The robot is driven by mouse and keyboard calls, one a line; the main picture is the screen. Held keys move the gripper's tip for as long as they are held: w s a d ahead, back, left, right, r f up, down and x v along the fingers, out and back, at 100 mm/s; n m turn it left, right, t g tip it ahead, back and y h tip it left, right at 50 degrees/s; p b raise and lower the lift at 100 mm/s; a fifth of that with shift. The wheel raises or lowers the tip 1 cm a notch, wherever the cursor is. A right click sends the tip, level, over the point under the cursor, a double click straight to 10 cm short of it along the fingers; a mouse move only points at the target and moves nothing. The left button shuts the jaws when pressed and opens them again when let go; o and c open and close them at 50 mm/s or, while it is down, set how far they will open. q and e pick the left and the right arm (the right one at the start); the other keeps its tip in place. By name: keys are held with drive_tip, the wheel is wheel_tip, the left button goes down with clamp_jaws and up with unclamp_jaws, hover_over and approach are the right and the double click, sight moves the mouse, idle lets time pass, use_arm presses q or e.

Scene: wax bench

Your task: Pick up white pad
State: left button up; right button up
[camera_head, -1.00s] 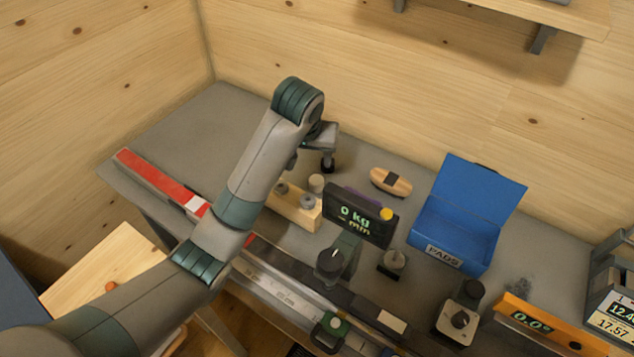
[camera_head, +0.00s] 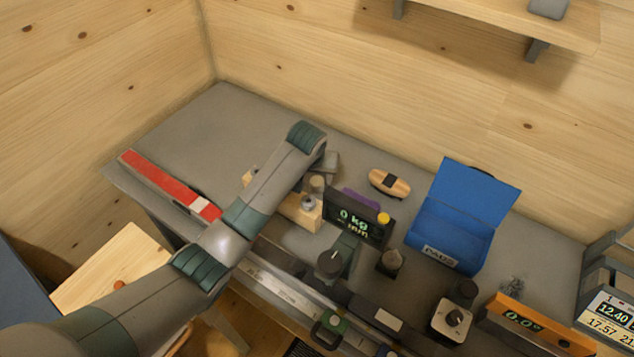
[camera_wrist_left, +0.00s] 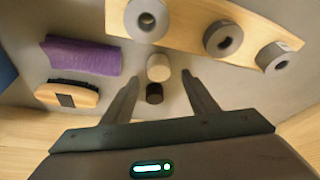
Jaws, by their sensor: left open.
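A small cream-white round pad (camera_wrist_left: 158,66) stands on the bench in the left wrist view, beside a short black cylinder (camera_wrist_left: 154,93). The white pad also shows in the head view (camera_head: 317,182), partly hidden by my arm. My left gripper (camera_wrist_left: 160,77) is open, one finger on each side of the pair. The white pad sits just ahead of the fingertips, and the black one lies between the fingers. In the head view the left gripper (camera_head: 323,166) is low over the bench, its fingers mostly hidden. My right gripper is not in view.
A wooden block with several grey rings (camera_wrist_left: 222,38) stands close by. A purple cloth (camera_wrist_left: 85,56) and a wooden brush (camera_wrist_left: 68,96) lie to the left. In the head view, a digital display (camera_head: 352,216) and a blue PADS box (camera_head: 448,239) stand to the right.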

sight(317, 182)
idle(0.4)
use_arm(q)
drive_tip(key=shift+p+x, duration=0.75)
drive_tip(key=shift+x, duration=0.2)
drive_tip(key=shift+p+x, duration=0.35)
drive_tip(key=shift+x, duration=1.35)
drive_tip(key=shift+s, duration=0.15)
drive_tip(key=c, duration=1.1)
